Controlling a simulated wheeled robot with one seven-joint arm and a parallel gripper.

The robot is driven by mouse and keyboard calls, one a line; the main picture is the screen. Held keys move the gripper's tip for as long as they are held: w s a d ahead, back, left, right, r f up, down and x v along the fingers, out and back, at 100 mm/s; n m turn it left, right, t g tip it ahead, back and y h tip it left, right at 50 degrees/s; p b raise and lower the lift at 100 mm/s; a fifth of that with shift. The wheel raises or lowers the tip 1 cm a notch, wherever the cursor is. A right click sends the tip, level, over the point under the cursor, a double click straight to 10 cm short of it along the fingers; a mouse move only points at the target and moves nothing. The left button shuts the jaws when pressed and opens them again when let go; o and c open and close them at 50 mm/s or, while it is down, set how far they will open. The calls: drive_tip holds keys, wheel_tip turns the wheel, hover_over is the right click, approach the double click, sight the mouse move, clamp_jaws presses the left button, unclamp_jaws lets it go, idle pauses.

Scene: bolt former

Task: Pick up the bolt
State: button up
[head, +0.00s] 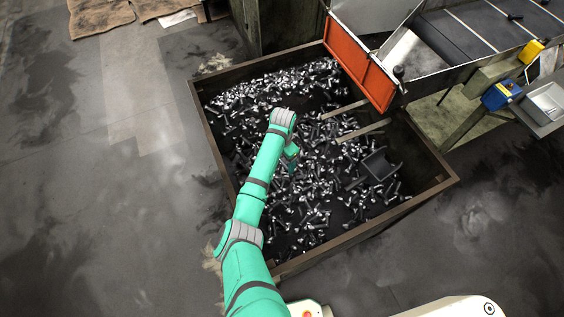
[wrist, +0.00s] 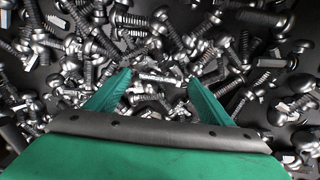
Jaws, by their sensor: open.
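Many loose metal bolts (head: 318,210) lie heaped in a large brown-rimmed bin in the head view. The wrist view shows them close up, with shiny heads and threaded shanks lying at many angles. My gripper (wrist: 155,88) is open over the pile, its two green fingers spread apart. Several bolts (wrist: 150,77) show between and just beyond the fingertips. I cannot tell whether the fingertips touch any of them. In the head view, my green arm reaches over the bin's near side, and the gripper is mostly hidden behind the wrist. No bolt is visibly held.
The bin's rim (head: 208,140) surrounds the pile. An orange chute panel (head: 356,66) hangs over its far right side. A dark scoop-like container (head: 380,164) sits among the bolts at right. Two bars (head: 362,130) reach in from the right rim. Open floor lies to the left.

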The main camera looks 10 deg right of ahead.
drive_tip(key=c, duration=1.3)
drive_tip(key=shift+r, duration=0.1)
